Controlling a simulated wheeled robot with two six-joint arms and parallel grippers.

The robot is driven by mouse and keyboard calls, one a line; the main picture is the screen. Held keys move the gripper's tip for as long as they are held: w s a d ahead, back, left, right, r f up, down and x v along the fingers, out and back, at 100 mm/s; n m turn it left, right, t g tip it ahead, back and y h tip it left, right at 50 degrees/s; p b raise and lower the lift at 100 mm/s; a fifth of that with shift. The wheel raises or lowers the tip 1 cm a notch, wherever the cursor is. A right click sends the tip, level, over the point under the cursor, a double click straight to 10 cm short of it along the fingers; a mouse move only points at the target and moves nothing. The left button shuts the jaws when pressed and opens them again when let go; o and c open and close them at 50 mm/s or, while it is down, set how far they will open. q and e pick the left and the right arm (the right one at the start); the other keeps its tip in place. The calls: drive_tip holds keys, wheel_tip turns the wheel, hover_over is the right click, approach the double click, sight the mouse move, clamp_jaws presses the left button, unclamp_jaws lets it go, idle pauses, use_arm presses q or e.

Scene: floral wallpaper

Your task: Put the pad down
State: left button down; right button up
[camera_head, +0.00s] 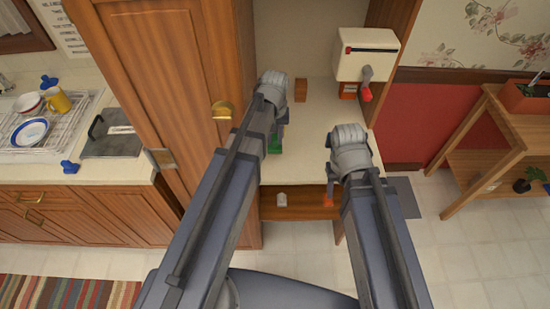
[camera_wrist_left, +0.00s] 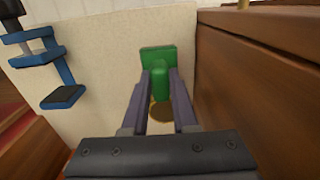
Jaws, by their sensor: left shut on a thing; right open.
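The pad is a green piece with a green grip (camera_wrist_left: 160,82), seen in the left wrist view between the two dark fingers of my left gripper (camera_wrist_left: 160,90). My left gripper is shut on it. In the head view only a little of the green pad (camera_head: 274,146) shows under my left gripper (camera_head: 279,128), over the pale counter (camera_head: 305,150) in the alcove. I cannot tell whether the pad touches the counter. My right arm ends over the right side of the counter, and its fingers are mostly hidden beneath its wrist.
A tall wooden cabinet (camera_head: 150,70) stands close left of my left arm. A white wall box (camera_head: 367,52) with a red-tipped handle hangs at the back right. A brown block (camera_head: 301,84) stands at the back. A lower shelf holds a small grey item (camera_head: 282,199). Mid-counter is clear.

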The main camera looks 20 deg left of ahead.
sight(275, 146)
use_arm(q)
wheel_tip(275, 146, down, 4)
drive_tip(key=b, duration=0.3)
drive_tip(key=shift+f, duration=0.15)
wheel_tip(275, 146, down, 4)
drive_tip(key=b, duration=0.4)
drive_tip(key=shift+f+b, duration=0.15)
drive_tip(key=shift+b, duration=0.2)
drive_tip(key=shift+f, duration=0.2)
drive_tip(key=c, duration=1.1)
unclamp_jaws()
drive_tip(key=shift+r, duration=0.1)
drive_tip(key=o, duration=0.4)
